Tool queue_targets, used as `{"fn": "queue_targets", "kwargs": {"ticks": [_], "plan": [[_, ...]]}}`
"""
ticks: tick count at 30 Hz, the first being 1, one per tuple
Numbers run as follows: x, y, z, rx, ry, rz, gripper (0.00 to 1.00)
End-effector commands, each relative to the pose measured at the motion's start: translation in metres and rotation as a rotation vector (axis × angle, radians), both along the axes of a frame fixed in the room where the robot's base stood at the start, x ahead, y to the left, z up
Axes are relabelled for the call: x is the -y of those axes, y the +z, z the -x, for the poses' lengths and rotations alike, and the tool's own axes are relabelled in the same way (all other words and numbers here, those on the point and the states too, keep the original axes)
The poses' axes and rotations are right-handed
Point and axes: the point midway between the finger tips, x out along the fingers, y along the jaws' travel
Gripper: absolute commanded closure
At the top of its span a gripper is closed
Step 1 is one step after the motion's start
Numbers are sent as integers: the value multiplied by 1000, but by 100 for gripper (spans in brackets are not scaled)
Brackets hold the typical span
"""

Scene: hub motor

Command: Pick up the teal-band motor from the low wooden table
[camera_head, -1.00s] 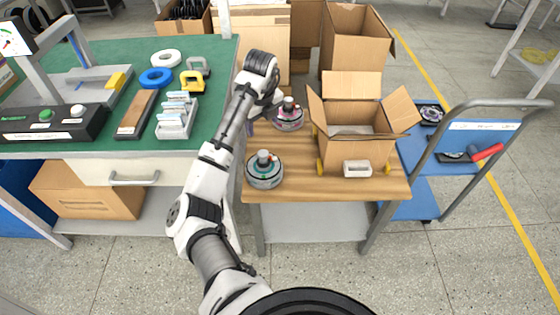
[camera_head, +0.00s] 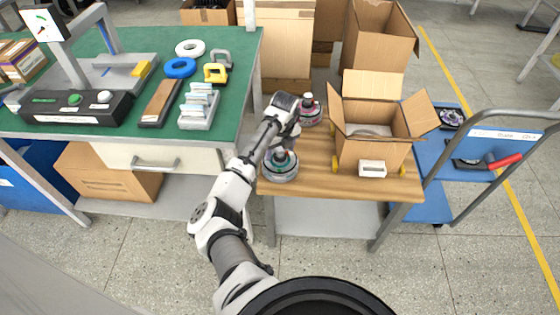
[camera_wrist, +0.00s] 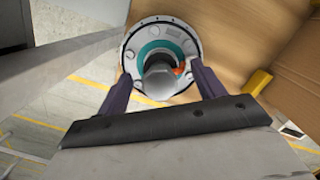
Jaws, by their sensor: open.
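The teal-band motor (camera_head: 281,168) stands upright at the left end of the low wooden table (camera_head: 350,185). It is a round grey hub with a teal ring and a shaft on top. My gripper (camera_head: 288,140) is above it in the head view, partly hiding it. In the wrist view the motor (camera_wrist: 133,66) lies ahead of my gripper (camera_wrist: 158,85), whose two purple fingers are spread on either side of the shaft. The fingers look open and empty; whether they touch the motor I cannot tell. A pink-band motor (camera_head: 310,112) stands farther back on the table.
An open cardboard box (camera_head: 365,150) stands on the table to the right, with a small white box (camera_head: 372,169) before it. The green workbench (camera_head: 140,130) borders the table on the left. A blue cart (camera_head: 435,200) stands to the right.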

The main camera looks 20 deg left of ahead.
Motion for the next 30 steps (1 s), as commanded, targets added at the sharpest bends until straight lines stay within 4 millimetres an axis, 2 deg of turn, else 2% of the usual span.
{"fn": "queue_targets", "kwargs": {"ticks": [4,11,27,30], "plan": [[-2,-13,-1,0,0,-1,32],[-2,-16,-1,1,0,-1,32],[-2,-15,-1,1,0,-1,100],[-2,-15,-1,1,0,-1,100]]}}
